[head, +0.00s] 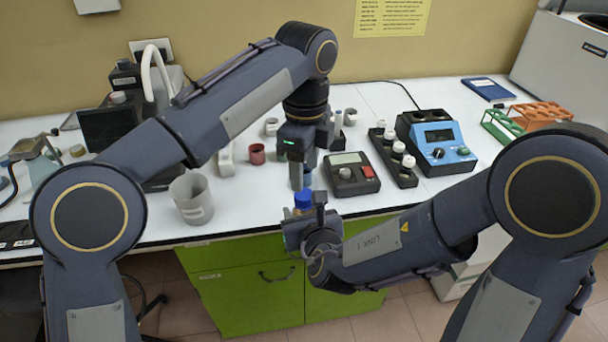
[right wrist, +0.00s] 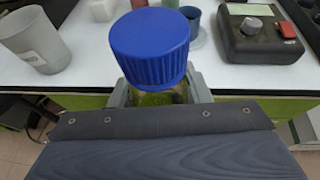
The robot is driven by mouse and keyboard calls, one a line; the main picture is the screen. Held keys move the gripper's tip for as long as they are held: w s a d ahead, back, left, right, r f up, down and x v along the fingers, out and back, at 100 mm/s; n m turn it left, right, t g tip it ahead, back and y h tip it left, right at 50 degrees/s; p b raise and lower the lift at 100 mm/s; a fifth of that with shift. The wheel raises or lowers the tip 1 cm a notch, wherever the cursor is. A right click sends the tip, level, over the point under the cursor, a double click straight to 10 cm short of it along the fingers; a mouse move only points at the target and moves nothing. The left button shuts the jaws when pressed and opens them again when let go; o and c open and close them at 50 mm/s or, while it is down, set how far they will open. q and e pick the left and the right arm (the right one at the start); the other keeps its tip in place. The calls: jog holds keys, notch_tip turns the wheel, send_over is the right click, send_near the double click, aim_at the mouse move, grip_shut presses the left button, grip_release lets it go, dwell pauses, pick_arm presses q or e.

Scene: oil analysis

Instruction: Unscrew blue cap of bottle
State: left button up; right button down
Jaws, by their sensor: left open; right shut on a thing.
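The bottle's blue cap (head: 303,199) shows just in front of the table edge in the head view. In the right wrist view the ribbed blue cap (right wrist: 150,45) sits upright on a bottle (right wrist: 155,98) with yellow-green contents. My right gripper (head: 305,220) is shut on the bottle below the cap, and its fingers show on both sides in the right wrist view. My left gripper (head: 301,178) points down above the cap and is open. It appears close over the cap; whether it touches is unclear. Most of the bottle is hidden by my right gripper.
On the white table (head: 250,215) stand a grey beaker (head: 191,199), a small red cup (head: 257,153), a grey device with a red button (head: 351,173), a blue instrument (head: 440,148) and a black rack with white-capped bottles (head: 393,160). A green cabinet (head: 245,285) is below.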

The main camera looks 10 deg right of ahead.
aim_at(304, 194)
pick_arm(q)
jog(key=shift+r+m, duration=0.9)
jog(key=shift+a+f, duration=0.1)
jog(key=shift+f, duration=3.75)
jog(key=shift+c, duration=0.3)
jog(key=c, duration=0.9)
jog(key=n, duration=0.3)
jog(key=o, duration=1)
jog(key=shift+o, duration=0.2)
